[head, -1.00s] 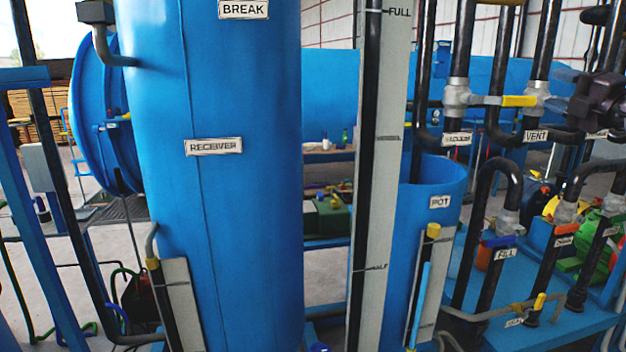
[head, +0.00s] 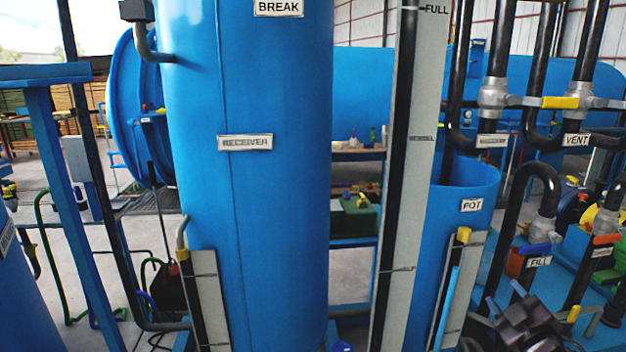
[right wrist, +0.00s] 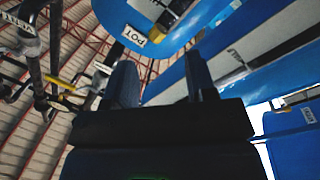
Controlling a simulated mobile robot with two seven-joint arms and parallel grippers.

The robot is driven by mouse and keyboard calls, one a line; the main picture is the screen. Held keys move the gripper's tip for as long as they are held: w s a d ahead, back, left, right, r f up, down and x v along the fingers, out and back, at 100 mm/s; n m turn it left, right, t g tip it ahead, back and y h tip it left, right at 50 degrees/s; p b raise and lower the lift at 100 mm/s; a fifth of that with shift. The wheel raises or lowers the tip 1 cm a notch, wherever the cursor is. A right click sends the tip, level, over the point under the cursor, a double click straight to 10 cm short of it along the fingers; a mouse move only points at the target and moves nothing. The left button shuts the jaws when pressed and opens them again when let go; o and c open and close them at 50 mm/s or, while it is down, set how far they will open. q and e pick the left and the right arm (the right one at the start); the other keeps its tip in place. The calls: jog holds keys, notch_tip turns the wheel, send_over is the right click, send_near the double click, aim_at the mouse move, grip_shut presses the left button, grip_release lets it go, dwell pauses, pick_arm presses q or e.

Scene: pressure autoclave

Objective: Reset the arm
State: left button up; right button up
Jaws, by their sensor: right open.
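My right gripper (head: 512,324) is a dark blocky shape low at the right of the head view, in front of the pipes below the blue pot (head: 463,188). In the right wrist view its two dark fingers (right wrist: 163,82) stand apart with nothing between them, so it is open and empty. The pot's label (right wrist: 140,37) shows beyond the fingers there. My left gripper is not in view.
The tall blue receiver tank (head: 275,220) stands at the centre left. A level gauge board (head: 423,120) stands right of it. Black pipes with a yellow-handled valve (head: 560,102), a vent label (head: 576,140) and a fill label (head: 539,262) crowd the right side.

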jog(key=s+a+f+m+g, duration=0.3)
jog(key=s+a+f, duration=0.3)
jog(key=s+f, duration=0.6)
jog(key=s+a+f+m+g, duration=0.4)
jog(key=s+a+f, duration=0.3)
jog(key=s+f, duration=0.6)
jog(key=shift+a+f+m, duration=0.15)
jog(key=shift+a+m, duration=0.05)
jog(key=shift+m, duration=0.3)
